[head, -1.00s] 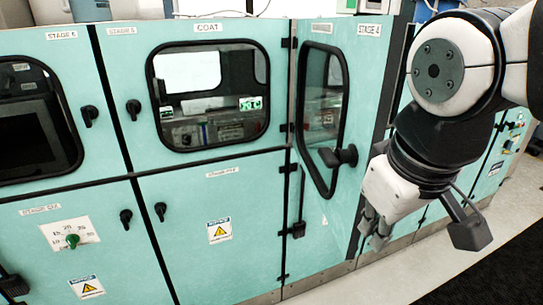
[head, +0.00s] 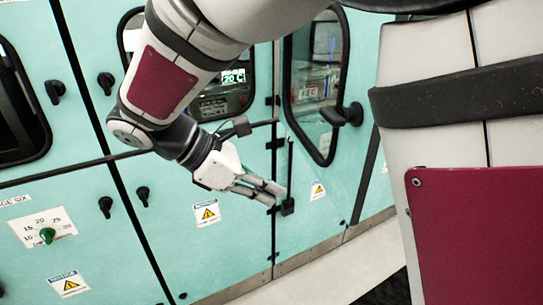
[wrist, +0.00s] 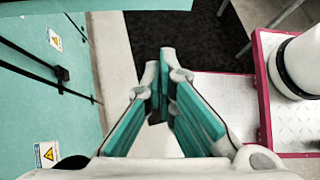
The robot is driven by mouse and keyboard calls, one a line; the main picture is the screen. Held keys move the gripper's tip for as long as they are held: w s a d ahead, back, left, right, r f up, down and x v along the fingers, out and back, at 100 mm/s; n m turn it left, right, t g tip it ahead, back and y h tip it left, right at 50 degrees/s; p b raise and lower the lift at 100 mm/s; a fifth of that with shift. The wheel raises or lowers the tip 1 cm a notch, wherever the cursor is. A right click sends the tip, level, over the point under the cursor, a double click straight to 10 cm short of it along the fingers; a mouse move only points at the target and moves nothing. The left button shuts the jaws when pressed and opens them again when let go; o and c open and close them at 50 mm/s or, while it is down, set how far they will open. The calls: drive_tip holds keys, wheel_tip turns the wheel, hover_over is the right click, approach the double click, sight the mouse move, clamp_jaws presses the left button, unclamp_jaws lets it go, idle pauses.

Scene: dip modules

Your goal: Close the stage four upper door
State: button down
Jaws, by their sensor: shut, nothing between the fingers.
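The stage four upper door (head: 301,128) is a teal panel with a black-framed window (head: 318,95) and a black knob handle (head: 342,114), right of centre in the head view. Black hinges show along its left edge. My gripper (head: 270,190) is shut and empty, low and to the left of the handle, in front of the panels near a black latch block. In the wrist view its fingers (wrist: 160,100) come together over the floor.
Other teal doors with black knobs (head: 106,82) fill the left, with a green dial (head: 47,235) low down. A pale floor strip (head: 310,275) runs along the cabinet base. A dark mat (wrist: 205,35) lies beyond the fingers in the wrist view.

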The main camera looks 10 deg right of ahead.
drive_tip(key=d+r+p+x, duration=0.1)
drive_tip(key=d+r+x, duration=0.1)
drive_tip(key=x, duration=1)
drive_tip(key=shift+d+f, duration=0.25)
drive_tip(key=shift+w, duration=0.1)
